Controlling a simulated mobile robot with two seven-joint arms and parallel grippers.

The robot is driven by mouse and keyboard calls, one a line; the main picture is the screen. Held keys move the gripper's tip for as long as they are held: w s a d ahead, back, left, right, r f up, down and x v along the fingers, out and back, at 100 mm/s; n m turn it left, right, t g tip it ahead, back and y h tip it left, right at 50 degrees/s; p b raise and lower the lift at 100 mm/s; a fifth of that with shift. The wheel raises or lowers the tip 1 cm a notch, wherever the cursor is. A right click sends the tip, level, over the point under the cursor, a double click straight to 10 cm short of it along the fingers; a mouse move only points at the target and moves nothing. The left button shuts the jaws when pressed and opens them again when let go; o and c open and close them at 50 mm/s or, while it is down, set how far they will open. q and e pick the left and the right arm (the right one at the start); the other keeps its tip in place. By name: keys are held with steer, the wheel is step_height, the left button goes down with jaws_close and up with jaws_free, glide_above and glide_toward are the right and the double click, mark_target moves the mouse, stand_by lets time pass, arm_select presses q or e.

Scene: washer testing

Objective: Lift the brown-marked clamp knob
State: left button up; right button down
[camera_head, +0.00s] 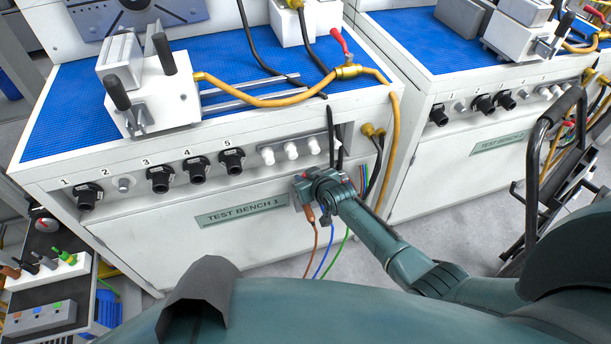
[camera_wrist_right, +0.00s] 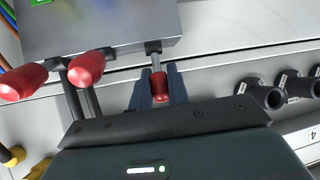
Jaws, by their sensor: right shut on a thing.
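A grey metal clamp box (camera_wrist_right: 105,28) fills the upper left of the right wrist view, with several red knobs on its edge. One red knob (camera_wrist_right: 159,84) on a silver stem sits between the two dark fingers of my right gripper (camera_wrist_right: 158,92), which is shut on it. No brown mark is readable there. Two other red knobs stand to the left, a nearer one (camera_wrist_right: 85,68) and a farther one (camera_wrist_right: 22,82). In the head view my right gripper (camera_head: 308,182) is at the front of Test Bench 1, above a brown lead (camera_head: 310,215). My left gripper is out of view.
Test Bench 1 (camera_head: 240,205) has black knobs (camera_head: 160,178) and white knobs (camera_head: 291,150) along its front. Blue and green leads hang below the gripper. An orange hose (camera_head: 394,140) runs down the bench's right corner. A rack with coloured fittings (camera_head: 45,270) stands at lower left.

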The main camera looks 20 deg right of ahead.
stand_by(0.3)
steer(key=c, duration=1.3)
jaws_free()
steer(key=shift+c, duration=0.2)
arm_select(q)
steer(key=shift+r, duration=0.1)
arm_select(e)
steer(key=shift+s, duration=0.1)
